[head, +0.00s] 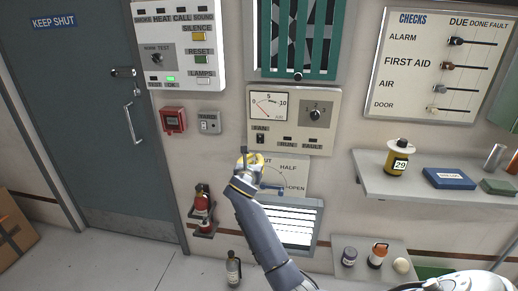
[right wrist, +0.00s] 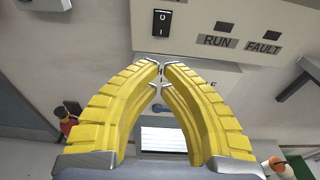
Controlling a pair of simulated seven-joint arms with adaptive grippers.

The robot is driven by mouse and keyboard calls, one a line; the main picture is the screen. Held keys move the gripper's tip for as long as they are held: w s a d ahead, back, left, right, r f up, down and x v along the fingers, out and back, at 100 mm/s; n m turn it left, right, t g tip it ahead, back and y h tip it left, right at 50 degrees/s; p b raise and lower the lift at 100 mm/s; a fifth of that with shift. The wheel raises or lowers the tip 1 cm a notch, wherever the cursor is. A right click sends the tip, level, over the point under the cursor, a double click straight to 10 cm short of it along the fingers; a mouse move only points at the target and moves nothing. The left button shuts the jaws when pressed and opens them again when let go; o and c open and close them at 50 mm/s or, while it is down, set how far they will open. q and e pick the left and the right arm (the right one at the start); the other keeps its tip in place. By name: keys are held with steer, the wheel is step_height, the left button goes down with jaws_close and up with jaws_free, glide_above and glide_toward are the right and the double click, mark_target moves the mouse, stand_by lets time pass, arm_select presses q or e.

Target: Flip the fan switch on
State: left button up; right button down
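The fan switch (head: 260,138) is a small black rocker under the label FAN, at the lower left of a beige panel (head: 322,128) with a dial gauge and a knob. In the right wrist view the switch (right wrist: 162,22) shows at the top centre, just beyond the fingertips and apart from them. I cannot tell which way it is set. My right gripper (head: 245,153) is just below and left of the switch in the head view. In the right wrist view its yellow fingers (right wrist: 160,67) converge to tips close together, with nothing held. My left gripper is out of view.
A damper plate (head: 293,187) marked HALF and OPEN and a louvred vent (head: 297,226) lie below the panel, partly behind my right arm. A green-slatted grille (head: 297,40) is above. A shelf (head: 430,192) with a yellow spool stands right. A fire extinguisher (head: 202,208) hangs left.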

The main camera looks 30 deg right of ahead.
mark_target(260, 145)
steer(key=x, duration=1.2)
steer(key=shift+w+d, duration=0.1)
steer(key=shift+d, duration=0.1)
